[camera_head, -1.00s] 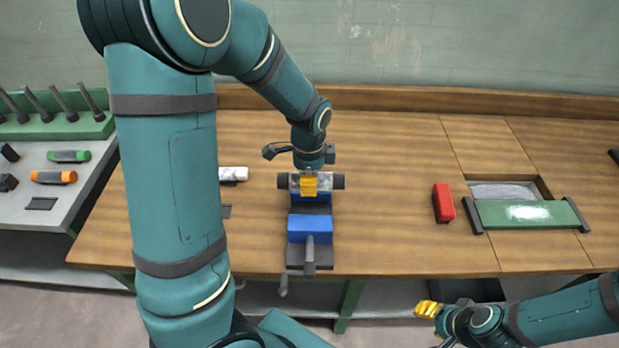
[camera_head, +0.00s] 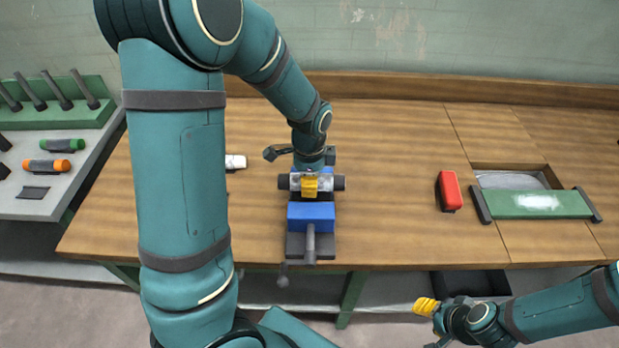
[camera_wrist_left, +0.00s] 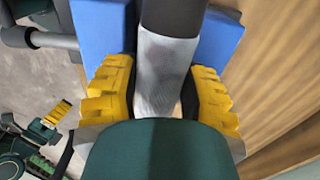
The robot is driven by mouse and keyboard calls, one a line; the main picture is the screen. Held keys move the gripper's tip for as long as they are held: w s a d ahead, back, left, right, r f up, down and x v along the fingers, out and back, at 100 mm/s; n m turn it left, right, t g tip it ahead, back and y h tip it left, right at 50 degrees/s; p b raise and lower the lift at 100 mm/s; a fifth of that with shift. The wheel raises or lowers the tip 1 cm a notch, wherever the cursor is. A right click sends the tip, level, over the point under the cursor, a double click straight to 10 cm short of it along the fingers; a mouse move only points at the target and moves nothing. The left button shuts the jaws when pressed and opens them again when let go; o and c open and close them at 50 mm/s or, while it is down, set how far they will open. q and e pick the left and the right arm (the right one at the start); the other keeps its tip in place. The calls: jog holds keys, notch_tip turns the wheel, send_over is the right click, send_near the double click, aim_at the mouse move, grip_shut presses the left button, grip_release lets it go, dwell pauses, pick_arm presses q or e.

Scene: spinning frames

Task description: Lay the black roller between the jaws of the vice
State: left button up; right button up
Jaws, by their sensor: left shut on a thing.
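The black roller (camera_head: 340,182) has black ends and a whitish middle band, and lies crosswise over the vice. My left gripper (camera_head: 310,187) is shut on its middle. In the left wrist view the band (camera_wrist_left: 163,70) is between the yellow fingertips. The vice (camera_head: 311,215) has blue jaws. In the left wrist view a blue jaw (camera_wrist_left: 103,28) shows on one side of the roller and another (camera_wrist_left: 218,40) on the other, with the roller lined up along the gap. I cannot tell how deep it sits. My right gripper (camera_head: 427,306) is empty, off the bench's front edge.
A white piece (camera_head: 236,161) lies beside the vice, partly behind my left arm. A red block (camera_head: 449,191) and a green bar (camera_head: 535,204) by a recess are at the right. Green and orange rollers (camera_head: 54,166) lie on the left counter. The bench's middle right is clear.

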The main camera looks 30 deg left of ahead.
pick_arm(q)
jog(key=shift+f+b, duration=0.85)
jog(key=shift+f, duration=0.35)
jog(key=shift+o, duration=0.5)
jog(key=shift+s+f+b, duration=0.35)
jog(key=shift+f+b, duration=0.05)
jog(key=shift+f, duration=0.2)
jog(key=shift+d, duration=0.1)
jog(key=o, duration=1.4)
jog(key=shift+w+r, duration=0.1)
jog(key=shift+r, duration=0.15)
jog(key=shift+o, duration=0.2)
jog(key=r, duration=1.2)
jog(key=shift+w+a+r, duration=0.2)
jog(key=shift+w+r, duration=0.05)
